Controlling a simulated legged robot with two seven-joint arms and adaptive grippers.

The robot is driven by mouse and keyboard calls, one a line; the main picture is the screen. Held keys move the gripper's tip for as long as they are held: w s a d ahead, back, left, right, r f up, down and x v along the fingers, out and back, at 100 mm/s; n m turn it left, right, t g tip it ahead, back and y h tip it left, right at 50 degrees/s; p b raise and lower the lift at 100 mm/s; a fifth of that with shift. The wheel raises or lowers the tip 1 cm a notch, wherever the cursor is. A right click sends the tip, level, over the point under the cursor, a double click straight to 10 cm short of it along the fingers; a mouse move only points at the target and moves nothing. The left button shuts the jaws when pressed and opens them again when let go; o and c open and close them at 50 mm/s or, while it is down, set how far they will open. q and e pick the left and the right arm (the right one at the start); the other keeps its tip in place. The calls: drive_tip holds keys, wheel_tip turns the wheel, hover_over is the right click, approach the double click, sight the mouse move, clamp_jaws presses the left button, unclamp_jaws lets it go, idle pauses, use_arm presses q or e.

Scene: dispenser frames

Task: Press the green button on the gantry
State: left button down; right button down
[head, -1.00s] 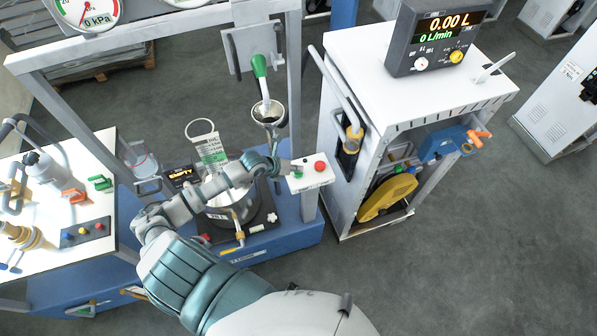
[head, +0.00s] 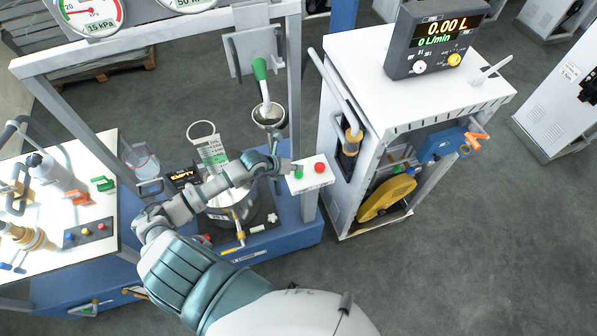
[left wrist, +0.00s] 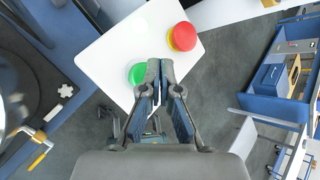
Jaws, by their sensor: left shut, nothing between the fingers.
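The green button (head: 299,173) sits on a white button box (head: 311,184) on the right post of the gantry (head: 308,205), with a red button (head: 320,167) to its right. My left gripper (head: 286,167) is at the left edge of the box, close to the green button. In the left wrist view my left gripper (left wrist: 159,65) is shut and empty. Its fingertips overlap the right side of the green button (left wrist: 137,73); the red button (left wrist: 183,37) is up and right of them. I cannot tell whether the fingertips touch the green button. My right gripper is not in view.
A metal pot (head: 233,207) stands on the blue base under the gantry, below my forearm. A white cabinet (head: 420,85) with a meter stands to the right. Grey floor is open at lower right.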

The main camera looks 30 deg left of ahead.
sight(297, 174)
use_arm(q)
wheel_tip(297, 174, up, 5)
drive_tip(key=p, duration=0.4)
drive_tip(key=shift+f, duration=0.1)
idle(0.4)
idle(0.4)
